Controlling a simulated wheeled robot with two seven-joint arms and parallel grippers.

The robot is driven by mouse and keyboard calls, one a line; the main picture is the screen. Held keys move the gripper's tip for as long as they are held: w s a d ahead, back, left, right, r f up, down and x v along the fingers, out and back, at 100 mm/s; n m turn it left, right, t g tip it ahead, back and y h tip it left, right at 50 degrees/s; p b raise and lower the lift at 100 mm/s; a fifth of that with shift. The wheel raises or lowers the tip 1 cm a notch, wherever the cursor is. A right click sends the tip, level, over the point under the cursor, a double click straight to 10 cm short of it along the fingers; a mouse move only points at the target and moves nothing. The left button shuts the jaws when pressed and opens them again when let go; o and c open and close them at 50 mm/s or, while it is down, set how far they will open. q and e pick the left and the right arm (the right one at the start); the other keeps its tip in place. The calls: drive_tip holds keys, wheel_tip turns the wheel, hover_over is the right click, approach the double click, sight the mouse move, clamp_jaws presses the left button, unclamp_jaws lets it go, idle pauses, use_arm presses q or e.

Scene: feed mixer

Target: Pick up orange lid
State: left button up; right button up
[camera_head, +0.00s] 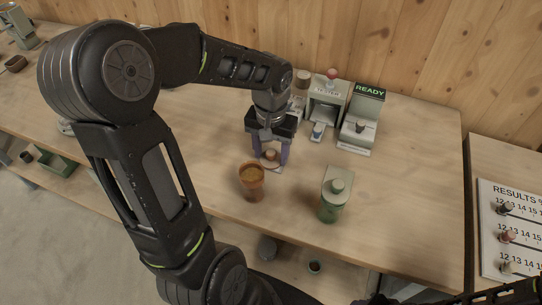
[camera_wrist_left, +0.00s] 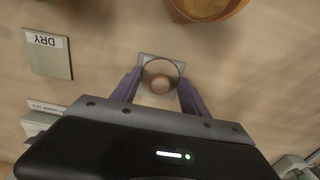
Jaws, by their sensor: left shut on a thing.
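The orange lid (camera_head: 270,155) is a small round disc with a knob on top. My left gripper (camera_head: 270,158) points down at it, with its two purple fingers shut on it from either side. The lid also shows in the left wrist view (camera_wrist_left: 160,76) between the fingertips, over a small pale square plate (camera_wrist_left: 146,99). I cannot tell whether it touches the plate. An open orange jar (camera_head: 252,182) with orange-brown contents stands just in front of the gripper. Dark parts of my right arm show at the bottom right edge; its jaws cannot be made out.
Behind are a tester (camera_head: 327,100) and a device marked READY (camera_head: 362,118). A DRY card (camera_wrist_left: 48,54) lies beside the gripper. The table's right part is clear.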

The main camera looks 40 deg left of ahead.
sight(271, 152)
use_arm(q)
drive_tip(key=c, duration=0.3)
wheel_tip(271, 152, up, 10)
drive_tip(key=shift+r, duration=0.1)
idle(0.5)
idle(0.4)
